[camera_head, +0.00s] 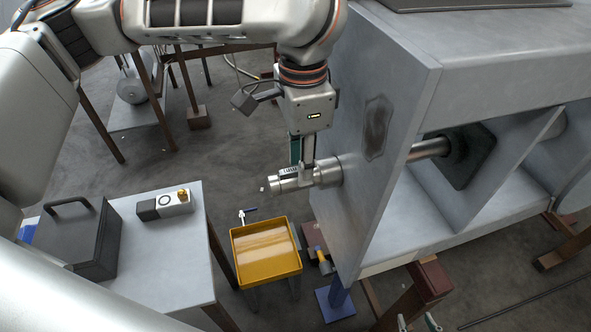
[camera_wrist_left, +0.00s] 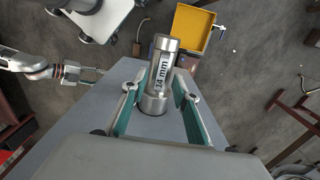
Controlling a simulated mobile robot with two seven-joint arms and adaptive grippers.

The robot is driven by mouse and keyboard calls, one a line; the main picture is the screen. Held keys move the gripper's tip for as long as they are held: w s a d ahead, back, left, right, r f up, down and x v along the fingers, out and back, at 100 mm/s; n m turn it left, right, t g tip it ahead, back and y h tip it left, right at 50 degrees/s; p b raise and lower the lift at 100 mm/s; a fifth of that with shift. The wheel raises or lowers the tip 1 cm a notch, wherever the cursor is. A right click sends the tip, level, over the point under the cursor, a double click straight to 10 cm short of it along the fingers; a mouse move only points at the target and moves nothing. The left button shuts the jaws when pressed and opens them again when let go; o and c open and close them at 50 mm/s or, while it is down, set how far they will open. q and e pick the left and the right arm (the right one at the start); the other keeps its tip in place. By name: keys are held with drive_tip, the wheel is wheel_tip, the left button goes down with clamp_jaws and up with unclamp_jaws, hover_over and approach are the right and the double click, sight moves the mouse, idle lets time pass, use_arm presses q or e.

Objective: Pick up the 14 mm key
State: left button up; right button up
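The 14 mm key (camera_wrist_left: 161,72) is a steel cylinder with a white "14 mm" label. In the head view the key (camera_head: 284,184) sticks out sideways to the left from a round steel collar (camera_head: 328,170) on the machine's side wall. My left gripper (camera_wrist_left: 160,94) is open, with one green-padded finger on each side of the key and gaps showing between. In the head view my left gripper (camera_head: 302,160) reaches down at the key and partly hides it. My right gripper (camera_head: 417,322) is open and empty at the bottom edge, and also shows in the left wrist view (camera_wrist_left: 101,76).
The large grey machine (camera_head: 400,200) fills the right side. A yellow tray (camera_head: 266,279) stands below the key. A grey table (camera_head: 160,260) at left holds a black box with a handle (camera_head: 75,240) and a small device (camera_head: 165,205).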

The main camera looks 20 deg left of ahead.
use_arm(q)
clamp_jaws()
drive_tip(key=shift+r, duration=0.1)
